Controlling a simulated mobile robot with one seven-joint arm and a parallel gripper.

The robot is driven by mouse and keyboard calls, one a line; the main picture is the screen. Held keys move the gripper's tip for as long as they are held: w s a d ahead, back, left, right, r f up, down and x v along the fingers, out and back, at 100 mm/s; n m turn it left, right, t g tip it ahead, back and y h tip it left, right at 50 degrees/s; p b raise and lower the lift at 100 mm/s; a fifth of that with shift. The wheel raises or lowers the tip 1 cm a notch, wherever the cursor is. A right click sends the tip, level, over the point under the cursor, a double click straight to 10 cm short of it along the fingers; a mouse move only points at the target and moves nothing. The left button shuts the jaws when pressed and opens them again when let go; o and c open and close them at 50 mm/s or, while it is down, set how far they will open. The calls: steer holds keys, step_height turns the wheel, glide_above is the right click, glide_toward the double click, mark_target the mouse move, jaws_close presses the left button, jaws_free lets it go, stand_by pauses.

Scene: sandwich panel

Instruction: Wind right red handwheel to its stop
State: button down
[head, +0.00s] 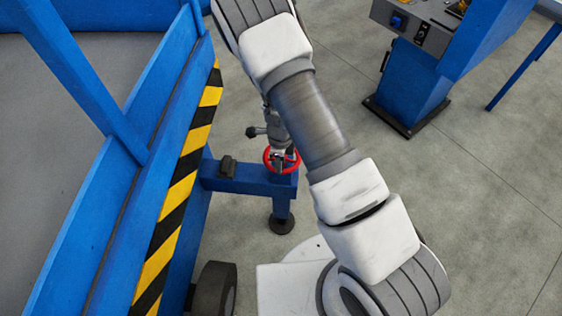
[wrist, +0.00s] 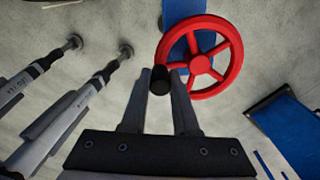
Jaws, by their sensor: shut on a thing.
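The red handwheel (head: 267,161) sits over the end of a short blue beam, beneath my arm in the head view. In the wrist view the red handwheel (wrist: 200,64) shows its spokes and hub, just above and right of my gripper (wrist: 161,74). My gripper's two fingers are closed about a short black handle (wrist: 160,84) at the wheel's lower left rim. Where the handle joins the rim is hard to make out. In the head view my gripper (head: 281,155) is over the wheel and partly hides it.
The blue beam (head: 238,182) stands out from a blue frame with a yellow-black striped edge (head: 182,185) on the left. A small dark block (head: 228,166) sits on the beam. A blue console (head: 405,85) stands at upper right. Grey floor between is clear.

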steer(key=shift+a, duration=0.15)
steer(key=c, duration=0.7)
jaws_free()
step_height(320, 180, up, 17)
steer(key=p, duration=0.4)
steer(key=shift+r, duration=0.2)
